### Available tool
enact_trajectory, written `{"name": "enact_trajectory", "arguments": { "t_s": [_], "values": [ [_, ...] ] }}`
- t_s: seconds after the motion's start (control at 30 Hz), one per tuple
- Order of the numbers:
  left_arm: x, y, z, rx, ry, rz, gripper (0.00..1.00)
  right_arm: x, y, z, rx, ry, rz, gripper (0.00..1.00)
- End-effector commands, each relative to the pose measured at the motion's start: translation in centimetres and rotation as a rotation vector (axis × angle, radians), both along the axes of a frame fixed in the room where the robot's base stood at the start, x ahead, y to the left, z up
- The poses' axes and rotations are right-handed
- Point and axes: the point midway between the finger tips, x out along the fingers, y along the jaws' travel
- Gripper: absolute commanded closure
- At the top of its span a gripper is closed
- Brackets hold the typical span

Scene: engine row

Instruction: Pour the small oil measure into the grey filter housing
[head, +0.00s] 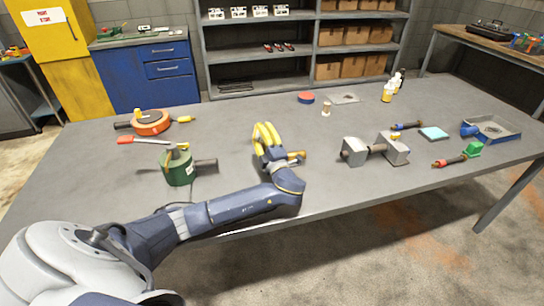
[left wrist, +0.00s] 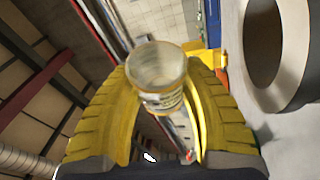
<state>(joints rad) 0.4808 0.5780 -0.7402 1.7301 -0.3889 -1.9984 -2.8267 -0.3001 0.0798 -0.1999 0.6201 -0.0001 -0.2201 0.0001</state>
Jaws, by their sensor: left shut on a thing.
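My left gripper (head: 268,138) has its yellow fingers over the table middle in the head view. In the left wrist view my left gripper (left wrist: 157,100) is shut on a small clear cup with a yellowish rim and label, the oil measure (left wrist: 160,92). Its mouth shows; whether oil is in it I cannot tell. A thick grey ring-shaped body with a dark opening (left wrist: 229,55) stands close at the right of that view, apart from the cup; it looks like the grey filter housing. I cannot place it surely in the head view. My right gripper is not in view.
A green cylinder (head: 178,170) and an orange disc with handles (head: 151,123) lie left of my gripper. Grey blocks on a shaft (head: 355,150) lie to its right. Bottles (head: 387,92) and a blue-edged tray (head: 495,128) stand farther right.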

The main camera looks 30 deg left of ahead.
Motion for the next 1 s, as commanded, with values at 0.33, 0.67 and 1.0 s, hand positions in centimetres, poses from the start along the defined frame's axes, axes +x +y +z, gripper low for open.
{"name": "enact_trajectory", "arguments": {
  "t_s": [0.33, 0.67, 1.0],
  "values": [
    [0.07, -0.04, 0.14, 0.029, 0.018, 0.001, 0.94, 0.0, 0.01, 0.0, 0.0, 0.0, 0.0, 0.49],
    [0.14, -0.17, 0.22, 0.057, 0.037, 0.0, 0.94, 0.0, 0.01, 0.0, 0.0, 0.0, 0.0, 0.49],
    [0.21, -0.25, 0.3, 0.085, 0.058, 0.001, 0.94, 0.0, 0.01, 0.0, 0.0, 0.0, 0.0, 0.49]
  ]
}}
